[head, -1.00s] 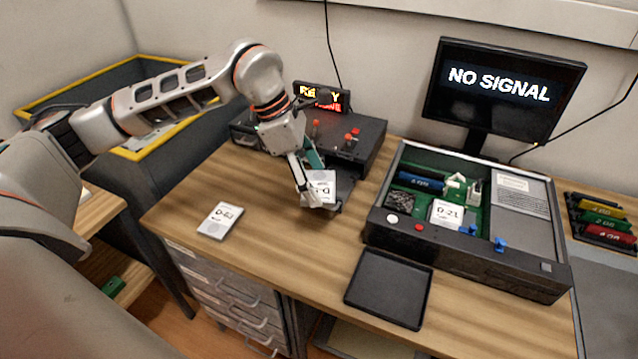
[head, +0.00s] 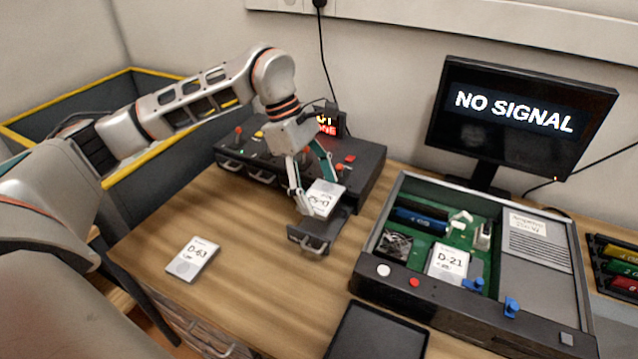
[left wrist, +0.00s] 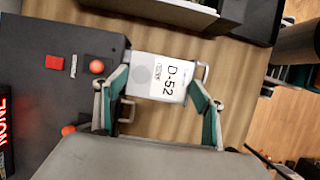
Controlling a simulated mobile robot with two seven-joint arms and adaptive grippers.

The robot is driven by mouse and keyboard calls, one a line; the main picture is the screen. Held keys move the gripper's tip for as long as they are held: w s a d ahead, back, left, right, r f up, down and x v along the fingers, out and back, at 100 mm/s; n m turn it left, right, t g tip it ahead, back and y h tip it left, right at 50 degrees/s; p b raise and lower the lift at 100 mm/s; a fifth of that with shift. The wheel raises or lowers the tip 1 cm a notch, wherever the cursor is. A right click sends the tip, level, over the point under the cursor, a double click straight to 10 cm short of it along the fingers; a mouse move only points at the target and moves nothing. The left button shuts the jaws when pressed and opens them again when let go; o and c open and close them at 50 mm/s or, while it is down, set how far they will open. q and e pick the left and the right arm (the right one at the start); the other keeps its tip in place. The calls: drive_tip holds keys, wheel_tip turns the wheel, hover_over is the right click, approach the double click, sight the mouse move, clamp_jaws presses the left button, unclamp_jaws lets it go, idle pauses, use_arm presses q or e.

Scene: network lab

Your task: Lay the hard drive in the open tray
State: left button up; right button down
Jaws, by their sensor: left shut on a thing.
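My left gripper (head: 317,194) is shut on a white hard drive (head: 324,199). In the left wrist view the hard drive (left wrist: 150,77) lies between the two fingers, and its label reads D-52. The open tray (head: 318,236) is a dark drawer pulled out of the front of a black drive unit (head: 362,172). In the head view the drive overlaps the inner part of the tray, and the tray's front end with its handle is uncovered. I cannot tell whether the drive touches the tray floor. My right gripper is not in view.
Another drive, D-63 (head: 192,259), lies on the wooden table (head: 250,300). An open computer case (head: 440,305) holding drive D-21 (head: 447,263) stands to the right. A flat black tray (head: 375,338) lies at the front. A monitor (head: 520,118) stands behind.

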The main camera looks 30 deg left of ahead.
sight(315, 193)
use_arm(q)
drive_tip(key=shift+f, duration=0.75)
wheel_tip(315, 193, down, 2)
drive_tip(key=shift+f+b, duration=0.1)
drive_tip(key=shift+b, duration=0.8)
drive_tip(key=shift+f, duration=0.3)
drive_tip(key=shift+f+b, duration=0.3)
drive_tip(key=shift+f, duration=0.55)
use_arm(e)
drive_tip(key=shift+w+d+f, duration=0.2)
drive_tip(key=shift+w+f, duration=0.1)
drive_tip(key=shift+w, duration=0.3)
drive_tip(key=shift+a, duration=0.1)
use_arm(q)
drive_tip(key=shift+p, duration=0.4)
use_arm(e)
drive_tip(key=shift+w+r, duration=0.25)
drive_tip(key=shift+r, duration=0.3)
use_arm(q)
drive_tip(key=shift+f, duration=0.15)
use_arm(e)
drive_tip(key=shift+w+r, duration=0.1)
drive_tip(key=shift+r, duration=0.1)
use_arm(q)
drive_tip(key=shift+p, duration=0.3)
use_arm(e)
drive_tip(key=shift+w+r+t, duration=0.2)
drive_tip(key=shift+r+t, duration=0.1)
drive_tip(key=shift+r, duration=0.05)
